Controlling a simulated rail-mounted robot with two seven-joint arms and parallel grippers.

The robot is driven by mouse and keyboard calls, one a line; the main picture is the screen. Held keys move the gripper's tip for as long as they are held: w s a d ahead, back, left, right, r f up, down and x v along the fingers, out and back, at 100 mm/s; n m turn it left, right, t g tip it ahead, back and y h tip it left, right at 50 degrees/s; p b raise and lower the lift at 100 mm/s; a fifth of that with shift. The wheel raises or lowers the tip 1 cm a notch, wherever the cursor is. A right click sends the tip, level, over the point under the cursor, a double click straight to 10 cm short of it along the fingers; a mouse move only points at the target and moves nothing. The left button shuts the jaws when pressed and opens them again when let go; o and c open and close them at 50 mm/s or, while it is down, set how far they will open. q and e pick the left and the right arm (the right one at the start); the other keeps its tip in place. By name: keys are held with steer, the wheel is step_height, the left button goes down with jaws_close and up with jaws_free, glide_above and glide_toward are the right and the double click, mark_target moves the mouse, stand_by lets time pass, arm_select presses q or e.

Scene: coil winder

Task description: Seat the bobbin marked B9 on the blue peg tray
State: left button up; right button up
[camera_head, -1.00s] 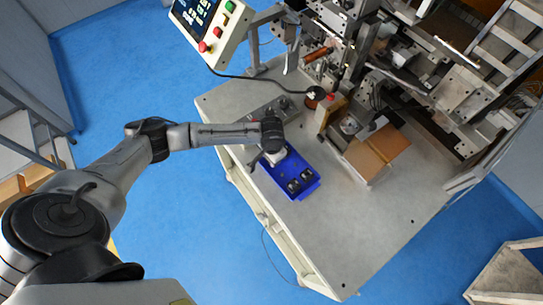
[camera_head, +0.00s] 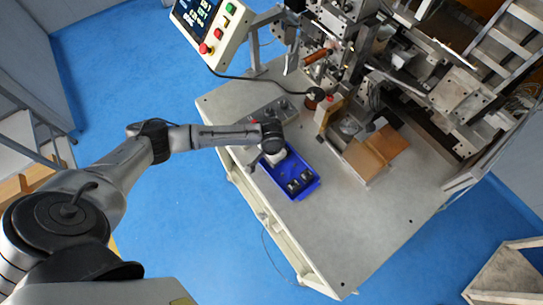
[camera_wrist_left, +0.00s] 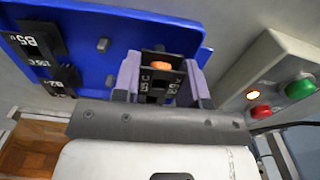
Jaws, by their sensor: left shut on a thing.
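My left gripper (camera_wrist_left: 162,68) has its two purple fingers shut on a black bobbin (camera_wrist_left: 158,86) with an orange centre. White marks show on the bobbin, but I cannot read them surely as B9. The blue peg tray (camera_wrist_left: 88,18) lies directly behind it in the left wrist view. I cannot tell whether the bobbin touches the tray or a peg. In the head view, my left gripper (camera_head: 272,158) is over the upper left end of the blue tray (camera_head: 313,184); the held bobbin is hidden there. My right gripper is not in view.
Dark marked bobbins, including one marked B5 (camera_wrist_left: 38,40), sit at the tray's other end. A bare grey peg (camera_wrist_left: 103,45) stands between. A grey control box (camera_wrist_left: 272,75) with green and red buttons is close beside the gripper. The bench (camera_head: 330,235) is clear toward the lower right.

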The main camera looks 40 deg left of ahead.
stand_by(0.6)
arm_select(q)
steer(key=shift+f, duration=0.4)
steer(key=shift+f+b, duration=0.45)
steer(key=shift+f, duration=0.25)
steer(key=o, duration=1)
steer(key=shift+o, duration=0.2)
step_height(320, 180, up, 14)
steer(key=shift+f, duration=0.1)
